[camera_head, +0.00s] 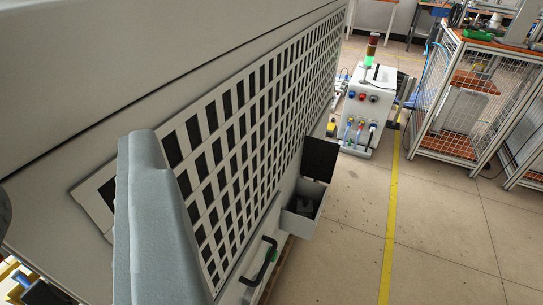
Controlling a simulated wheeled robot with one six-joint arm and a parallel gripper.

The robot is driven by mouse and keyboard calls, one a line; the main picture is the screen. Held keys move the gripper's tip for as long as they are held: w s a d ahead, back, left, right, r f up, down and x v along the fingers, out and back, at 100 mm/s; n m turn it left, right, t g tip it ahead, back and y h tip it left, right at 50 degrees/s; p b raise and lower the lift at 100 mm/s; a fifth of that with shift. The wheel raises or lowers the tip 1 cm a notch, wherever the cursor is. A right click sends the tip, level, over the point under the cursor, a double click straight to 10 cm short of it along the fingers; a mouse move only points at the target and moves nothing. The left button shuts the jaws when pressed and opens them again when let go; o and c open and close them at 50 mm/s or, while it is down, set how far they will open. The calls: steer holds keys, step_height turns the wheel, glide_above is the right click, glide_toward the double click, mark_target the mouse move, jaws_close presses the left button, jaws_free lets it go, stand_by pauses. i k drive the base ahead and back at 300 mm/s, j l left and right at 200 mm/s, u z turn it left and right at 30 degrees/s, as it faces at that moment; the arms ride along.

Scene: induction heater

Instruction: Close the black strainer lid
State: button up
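The black strainer lid (320,158) stands raised and open against the vented side of a large light-grey cabinet. Below it is a small light-grey box (299,226), open at the top, with dark contents (303,206) inside. A thick grey bar, which looks like part of my gripper (158,215), fills the lower left foreground. It is well to the left of the lid and nearer to the camera, apart from it. Only this one part shows clearly, so its opening cannot be judged.
The cabinet's slotted panel (235,135) runs along the left. A white control unit (366,108) with a signal lamp stands farther back. Mesh cages (455,100) are at right. The floor (440,225) in front is clear.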

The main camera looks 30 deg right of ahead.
mark_target(319, 157)
steer(key=l+u, duration=0.9)
steer(key=k+l+u, duration=0.1)
steer(key=l+u, duration=0.3)
steer(key=l, duration=0.15)
steer(key=k+l+u, duration=0.1)
steer(key=l, duration=0.3)
steer(key=k+l+u, duration=0.1)
steer(key=l, duration=0.35)
steer(key=k+l, duration=0.2)
steer(key=l, duration=0.2)
steer(key=k+l+u, duration=0.15)
steer(key=l, duration=0.25)
steer(key=k+l+u, duration=0.1)
steer(key=l, duration=0.25)
steer(key=k+l+u, duration=0.1)
steer(key=k+l, duration=0.15)
steer(key=l, duration=0.15)
steer(key=k+l, duration=0.2)
steer(key=l, duration=0.15)
steer(key=k+l, duration=0.15)
steer(key=l, duration=0.15)
steer(key=k+l, duration=0.2)
steer(key=l, duration=0.15)
steer(key=k+l, duration=0.15)
steer(key=l, duration=0.2)
